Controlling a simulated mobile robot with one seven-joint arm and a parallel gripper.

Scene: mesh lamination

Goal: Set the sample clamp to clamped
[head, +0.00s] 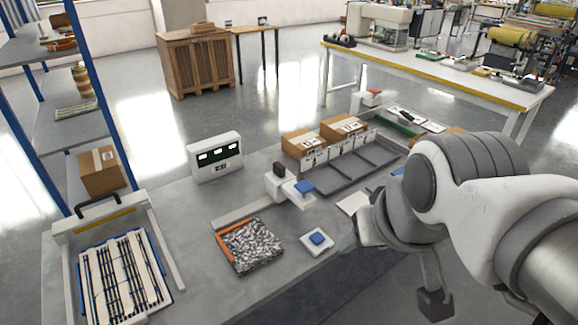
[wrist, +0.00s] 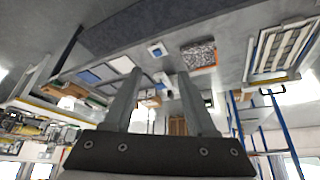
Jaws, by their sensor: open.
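The likely sample clamp is a small white device (head: 284,187) with a black knob (head: 279,169) and a blue pad (head: 304,187), standing mid-bench in the head view. No label on it is readable, and I cannot tell whether it is clamped. My gripper shows in the wrist view (wrist: 160,74) with its two fingers apart and nothing held between them. That view is upside down, with the bench beyond the fingertips. In the head view my arm covers the right front of the bench, and the fingertips are not clear there. The gripper appears apart from the device.
A tray of grey shreds (head: 251,247) and a blue button on a white base (head: 317,240) lie near the front edge. A handled white frame (head: 60,230) is at left. A display box (head: 215,157), cartons (head: 303,142) and a divided grey tray (head: 345,178) stand behind.

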